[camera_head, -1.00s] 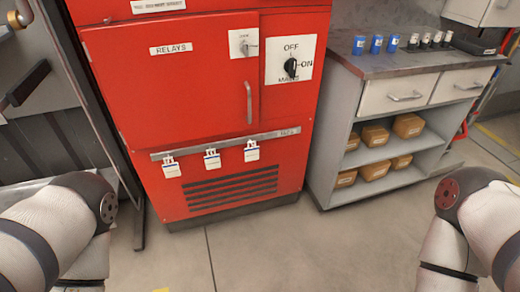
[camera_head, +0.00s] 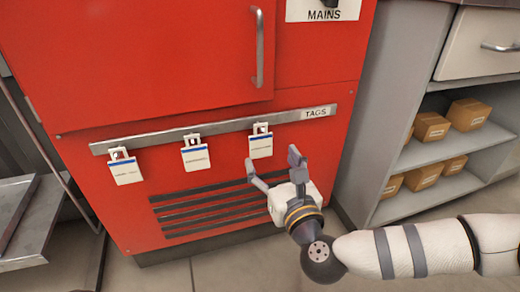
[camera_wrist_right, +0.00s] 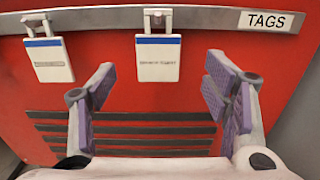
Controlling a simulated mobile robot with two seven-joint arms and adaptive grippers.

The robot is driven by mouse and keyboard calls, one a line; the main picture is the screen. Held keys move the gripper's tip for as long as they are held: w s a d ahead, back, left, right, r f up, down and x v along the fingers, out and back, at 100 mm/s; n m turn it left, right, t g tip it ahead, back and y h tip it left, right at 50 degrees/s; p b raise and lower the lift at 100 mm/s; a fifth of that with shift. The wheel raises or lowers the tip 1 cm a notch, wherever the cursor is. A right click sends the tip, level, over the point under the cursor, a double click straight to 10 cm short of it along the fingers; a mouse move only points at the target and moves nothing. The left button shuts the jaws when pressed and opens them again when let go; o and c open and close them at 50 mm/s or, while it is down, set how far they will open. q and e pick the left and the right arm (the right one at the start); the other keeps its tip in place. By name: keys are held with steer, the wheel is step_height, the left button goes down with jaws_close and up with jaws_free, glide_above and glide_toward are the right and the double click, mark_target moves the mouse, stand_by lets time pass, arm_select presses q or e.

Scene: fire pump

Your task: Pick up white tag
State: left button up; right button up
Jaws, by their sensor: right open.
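Three white tags with a blue stripe hang from a metal rail labelled TAGS on the red cabinet. In the head view they are the left tag (camera_head: 125,170), the middle tag (camera_head: 195,156) and the right tag (camera_head: 261,146). My right gripper (camera_head: 272,164) is open and empty, just below and in front of the right tag. In the right wrist view, the right tag (camera_wrist_right: 158,60) hangs between and beyond the two open fingers (camera_wrist_right: 158,88). The middle tag (camera_wrist_right: 49,62) is left of the fingers. My left gripper is not in view.
The metal rail (camera_head: 230,127) runs across the red cabinet (camera_head: 120,60), above dark vent slots (camera_head: 205,208). A door handle (camera_head: 258,48) is above. A grey shelf unit (camera_head: 362,160) with cardboard boxes (camera_head: 430,127) stands on the right.

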mark_target(261, 143)
steer(key=b+x, duration=0.1)
steer(key=x, duration=0.1)
steer(key=b+x, duration=0.1)
steer(key=x, duration=0.2)
steer(key=shift+w+a+f, duration=0.2)
steer(key=shift+w, duration=0.05)
steer(key=shift+w+a+r, duration=0.15)
steer(key=shift+w, duration=0.2)
steer(key=c, duration=1)
